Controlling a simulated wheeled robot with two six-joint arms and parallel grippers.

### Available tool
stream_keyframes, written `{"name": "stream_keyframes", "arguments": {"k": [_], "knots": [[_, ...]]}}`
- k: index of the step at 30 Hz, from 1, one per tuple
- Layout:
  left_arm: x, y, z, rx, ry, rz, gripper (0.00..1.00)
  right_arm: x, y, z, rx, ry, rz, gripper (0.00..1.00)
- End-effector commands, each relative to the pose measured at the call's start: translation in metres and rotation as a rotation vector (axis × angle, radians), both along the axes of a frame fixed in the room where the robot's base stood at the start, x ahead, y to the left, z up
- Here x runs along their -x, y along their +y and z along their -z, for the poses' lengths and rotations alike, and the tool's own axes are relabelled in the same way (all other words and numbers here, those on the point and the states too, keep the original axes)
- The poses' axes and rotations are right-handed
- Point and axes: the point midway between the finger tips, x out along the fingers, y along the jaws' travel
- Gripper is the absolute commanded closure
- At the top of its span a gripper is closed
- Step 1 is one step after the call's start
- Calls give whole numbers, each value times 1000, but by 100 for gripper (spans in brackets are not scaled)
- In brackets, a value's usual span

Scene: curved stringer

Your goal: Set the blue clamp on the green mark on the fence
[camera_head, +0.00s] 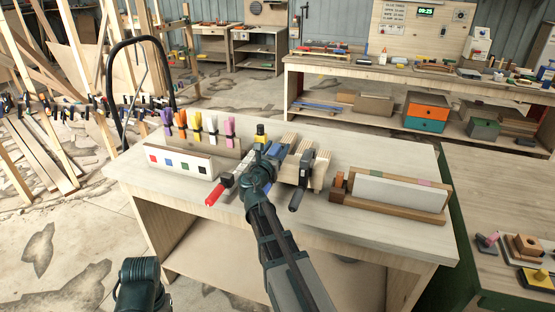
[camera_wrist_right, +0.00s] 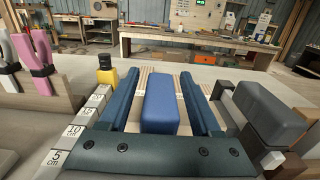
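The blue clamp shows as a blunt blue block (camera_wrist_right: 160,105) lying over pale wooden strips in the right wrist view; in the head view its blue part (camera_head: 277,151) is mostly hidden by my arm. My right gripper (camera_wrist_right: 165,85) is open, with one finger on each side of the blue block and narrow gaps showing. It also shows in the head view (camera_head: 264,158). A low wooden fence (camera_head: 400,208) with a white face stands at the bench's right; a green mark (camera_head: 425,182) and a pinkish one are on its top. My left gripper is out of view.
A dark grey clamp (camera_head: 297,194) lies right of the blue one, and a red-handled clamp (camera_head: 218,192) lies to the left. Several coloured clamps (camera_head: 197,125) stand in a rack behind a white strip with coloured squares (camera_head: 180,162). The bench's front left is clear.

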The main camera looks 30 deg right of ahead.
Motion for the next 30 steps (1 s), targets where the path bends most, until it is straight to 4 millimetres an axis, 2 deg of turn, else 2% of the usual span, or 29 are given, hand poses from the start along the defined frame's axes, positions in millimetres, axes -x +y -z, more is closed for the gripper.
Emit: {"name": "stream_keyframes", "arguments": {"k": [1,10,30], "knots": [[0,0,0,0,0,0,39,0,0,0,0,0,0,46],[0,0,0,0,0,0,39,0,0,0,0,0,0,100],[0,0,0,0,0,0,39,0,1,0,0,0,0,100]]}}
